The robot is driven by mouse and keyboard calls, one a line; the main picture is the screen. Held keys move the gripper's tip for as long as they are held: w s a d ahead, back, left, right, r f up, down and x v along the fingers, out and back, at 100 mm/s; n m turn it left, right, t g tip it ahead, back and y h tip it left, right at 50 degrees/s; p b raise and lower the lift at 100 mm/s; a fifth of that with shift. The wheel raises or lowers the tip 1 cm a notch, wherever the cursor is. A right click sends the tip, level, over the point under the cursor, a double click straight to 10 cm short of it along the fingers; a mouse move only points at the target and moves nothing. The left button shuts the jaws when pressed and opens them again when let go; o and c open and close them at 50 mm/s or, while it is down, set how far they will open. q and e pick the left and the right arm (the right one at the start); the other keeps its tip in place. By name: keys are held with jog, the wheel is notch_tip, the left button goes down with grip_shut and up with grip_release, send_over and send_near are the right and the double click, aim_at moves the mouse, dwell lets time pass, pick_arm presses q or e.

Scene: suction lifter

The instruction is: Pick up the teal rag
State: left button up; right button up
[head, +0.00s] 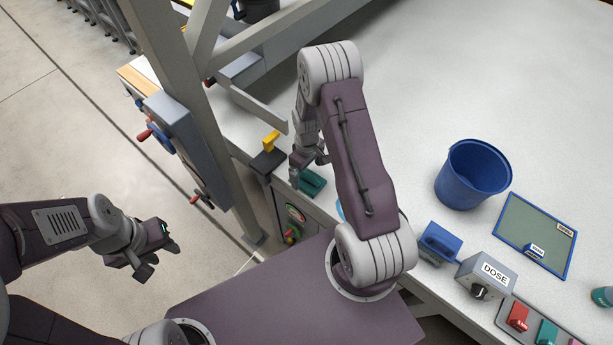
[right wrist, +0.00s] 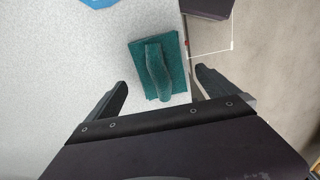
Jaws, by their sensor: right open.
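The teal rag (head: 314,184) lies on the pale worktop near its front edge, partly hidden by my right gripper in the head view. In the right wrist view the rag (right wrist: 157,68) is a flat square with a raised fold along its middle. My right gripper (head: 306,172) is above the rag, its fingers open and empty. In the right wrist view its two fingers (right wrist: 158,88) are spread to either side of the rag, apart from it. My left gripper (head: 160,257) is open and empty over the floor, away from the worktop.
A yellow-handled device (head: 270,142) and a frame post (head: 185,85) are left of the rag.

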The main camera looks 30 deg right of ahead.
aim_at(308, 175)
jog(key=shift+s+f+p, duration=0.2)
jog(key=shift+f, duration=0.35)
jog(key=shift+s+f+p, duration=0.15)
jog(key=shift+f, duration=0.8)
jog(key=shift+w, duration=0.25)
jog(key=shift+c, duration=1.2)
jog(key=c, duration=1)
jog(key=shift+c, duration=1.1)
pick_arm(q)
jog(key=shift+s+r, duration=0.35)
jog(key=shift+r, duration=0.5)
jog(key=shift+f, duration=0.1)
